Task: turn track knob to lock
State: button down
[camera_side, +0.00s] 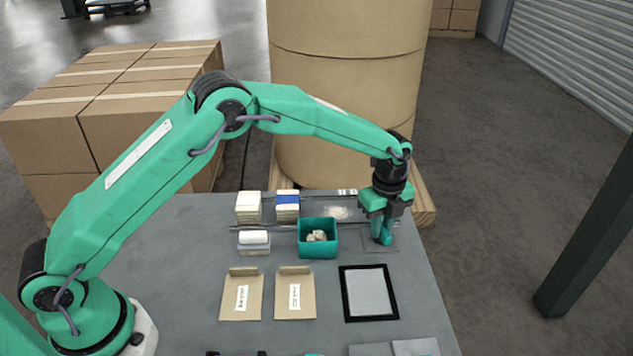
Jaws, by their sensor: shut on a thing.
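My gripper (381,236) points down at the right side of the grey table (190,260), just right of a teal bin. It is shut on a small teal thing low between its fingers, which I take to be the track knob (386,239). The fingers and the gripper body hide most of it, so its turn angle cannot be told. A thin outlined square lies on the table around and below the fingertips. Thin rails (275,227) run across the table to the left of my gripper.
The teal bin (303,249) holds crumpled pale scraps. White stacks (248,208) stand behind it. Two kraft envelopes (241,308) and a black-framed pad (346,300) lie in front. A huge kraft roll (345,90) stands behind the table. A dark post (590,240) stands right.

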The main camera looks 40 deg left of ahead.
jog(key=n, duration=1.3)
dwell(0.4)
jog(key=c, duration=1.4)
grip_release()
jog(key=shift+o, duration=0.2)
notch_tip(320, 180, up, 7)
jog(key=shift+r, duration=0.45)
